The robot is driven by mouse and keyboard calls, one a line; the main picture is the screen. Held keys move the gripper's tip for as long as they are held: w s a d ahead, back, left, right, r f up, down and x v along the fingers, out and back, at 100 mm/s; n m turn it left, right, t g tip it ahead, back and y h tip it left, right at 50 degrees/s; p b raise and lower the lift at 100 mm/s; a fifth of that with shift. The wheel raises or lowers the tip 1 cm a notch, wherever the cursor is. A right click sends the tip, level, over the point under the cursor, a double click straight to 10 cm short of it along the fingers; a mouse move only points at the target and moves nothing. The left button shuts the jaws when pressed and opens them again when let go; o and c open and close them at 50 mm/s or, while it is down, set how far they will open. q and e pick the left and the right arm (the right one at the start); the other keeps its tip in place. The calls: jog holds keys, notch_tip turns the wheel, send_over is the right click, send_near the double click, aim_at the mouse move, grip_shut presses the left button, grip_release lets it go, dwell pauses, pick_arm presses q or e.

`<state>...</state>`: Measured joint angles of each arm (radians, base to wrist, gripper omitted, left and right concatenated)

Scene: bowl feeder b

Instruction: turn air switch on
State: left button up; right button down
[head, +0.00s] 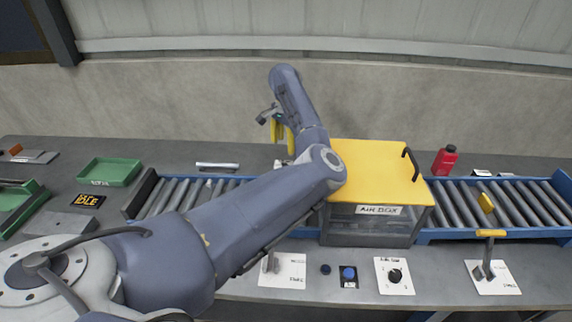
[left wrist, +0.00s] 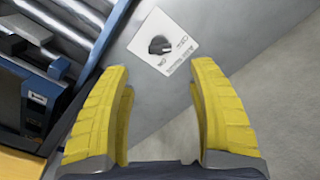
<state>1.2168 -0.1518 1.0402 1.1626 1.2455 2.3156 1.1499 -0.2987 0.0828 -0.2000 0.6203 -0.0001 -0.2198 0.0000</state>
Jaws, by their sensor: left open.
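In the head view, my left arm reaches across the table and folds back down beyond the conveyor. My left gripper (head: 279,130) is partly hidden behind my own arm, left of the yellow-lidded box. In the left wrist view, its two yellow fingers (left wrist: 160,110) are spread apart with nothing between them. Ahead of them, a white plate with a black rotary knob (left wrist: 160,45) lies on the grey surface, apart from the fingers. In the head view, a similar white plate with a black knob (head: 394,276) lies at the front of the table.
A yellow-lidded box labelled "AIR BOX" (head: 376,210) stands on the roller conveyor (head: 455,205). Along the front are a lever plate (head: 285,271), a blue button (head: 348,273) and a yellow-handled lever (head: 490,234). A red bottle (head: 445,160) and a green tray (head: 110,171) stand farther back.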

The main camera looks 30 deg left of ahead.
pick_arm(q)
notch_tip(320, 180, down, 9)
jog(key=shift+f, duration=0.2)
dwell(0.3)
jog(key=shift+c, duration=0.5)
grip_shut()
dwell(0.9)
